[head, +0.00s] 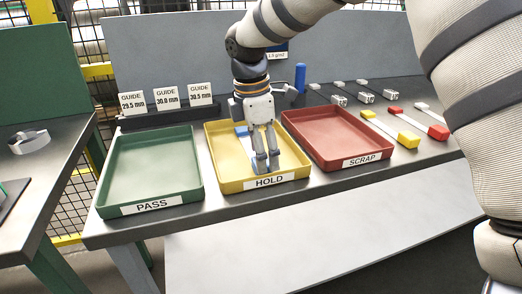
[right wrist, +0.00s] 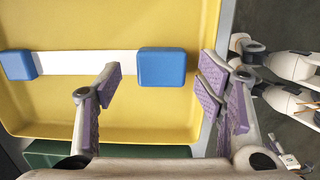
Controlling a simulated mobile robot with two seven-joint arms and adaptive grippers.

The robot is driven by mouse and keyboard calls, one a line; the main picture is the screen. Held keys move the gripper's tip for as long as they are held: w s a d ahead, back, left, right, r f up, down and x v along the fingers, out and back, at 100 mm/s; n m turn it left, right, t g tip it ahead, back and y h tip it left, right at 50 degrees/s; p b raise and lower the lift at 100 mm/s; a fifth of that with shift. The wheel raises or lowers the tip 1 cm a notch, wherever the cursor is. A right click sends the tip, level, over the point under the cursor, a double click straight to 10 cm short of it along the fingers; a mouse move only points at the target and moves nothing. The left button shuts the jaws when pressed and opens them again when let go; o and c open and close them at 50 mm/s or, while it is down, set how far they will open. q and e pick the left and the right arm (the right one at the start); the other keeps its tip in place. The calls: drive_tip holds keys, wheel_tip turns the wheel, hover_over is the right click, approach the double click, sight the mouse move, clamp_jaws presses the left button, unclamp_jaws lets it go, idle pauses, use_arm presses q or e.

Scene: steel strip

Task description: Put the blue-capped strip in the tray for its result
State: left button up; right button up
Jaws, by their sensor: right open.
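The blue-capped strip (right wrist: 103,63) is white with a blue cap at each end. It lies in the yellow HOLD tray (right wrist: 180,125), and its larger blue cap (right wrist: 161,67) shows near my right gripper (right wrist: 160,78). In the head view my right gripper (head: 264,160) points down over the front of the HOLD tray (head: 226,183) and hides much of the strip; a bit of blue (head: 241,131) shows behind it. The fingers are apart and hold nothing. My left gripper is not in view.
The green PASS tray (head: 150,170) is empty at left and the red SCRAP tray (head: 335,137) is empty at right. Yellow-capped (head: 408,139) and red-capped (head: 438,132) strips lie further right. Guide cards (head: 167,98) and a blue cylinder (head: 300,78) stand behind.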

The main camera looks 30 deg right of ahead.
wheel_tip(320, 180, up, 12)
drive_tip(key=a, duration=0.1)
drive_tip(key=shift+a, duration=0.25)
drive_tip(key=shift+w, duration=0.1)
